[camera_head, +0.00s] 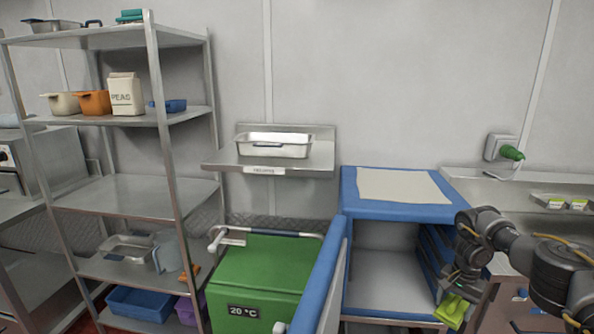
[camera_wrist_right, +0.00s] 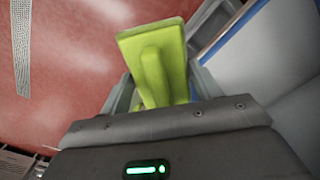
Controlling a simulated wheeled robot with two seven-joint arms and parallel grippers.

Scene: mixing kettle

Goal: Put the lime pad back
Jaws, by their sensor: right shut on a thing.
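The lime pad (camera_head: 453,311) is in my right gripper (camera_head: 451,294), in front of the right side of the open blue cabinet. It has a flat plate and a raised grip. In the right wrist view the lime pad (camera_wrist_right: 178,45) stands out beyond the gripper, its raised grip between the two grey fingers. My right gripper is shut on it. Reddish floor shows behind the pad in that view. My left gripper is not in view.
The blue cabinet (camera_head: 349,202) stands open, its door (camera_head: 322,285) swung out on the left. A green box (camera_head: 262,270) marked 20 °C stands left of the door.

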